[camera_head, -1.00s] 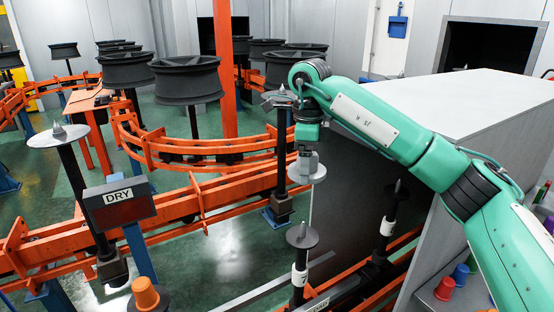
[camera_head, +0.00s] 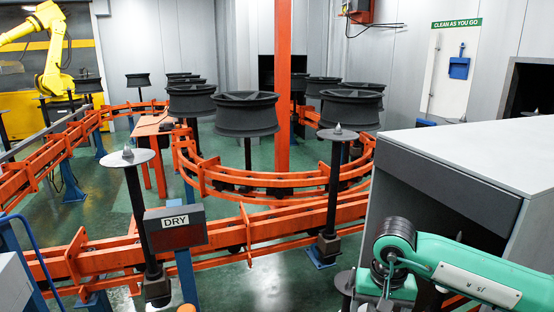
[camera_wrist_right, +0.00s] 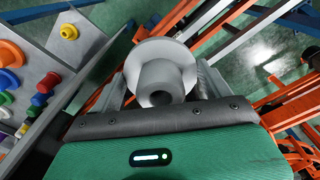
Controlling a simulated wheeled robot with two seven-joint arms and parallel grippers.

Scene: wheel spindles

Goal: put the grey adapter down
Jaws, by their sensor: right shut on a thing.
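The grey adapter (camera_wrist_right: 163,68), a pale round flange with a hollow hub, sits between the fingers of my right gripper (camera_wrist_right: 165,84) in the right wrist view. The gripper is shut on it, and the hub opening faces the camera. My left gripper is in neither view.
A grey shelf (camera_wrist_right: 53,108) with several coloured adapters lies left in the wrist view. In the head view, a grey cabinet (camera_head: 475,150) stands right, orange rails (camera_head: 110,258) cross the floor, and a spindle with a pale disc (camera_head: 125,158) stands left beside the DRY sign (camera_head: 175,228).

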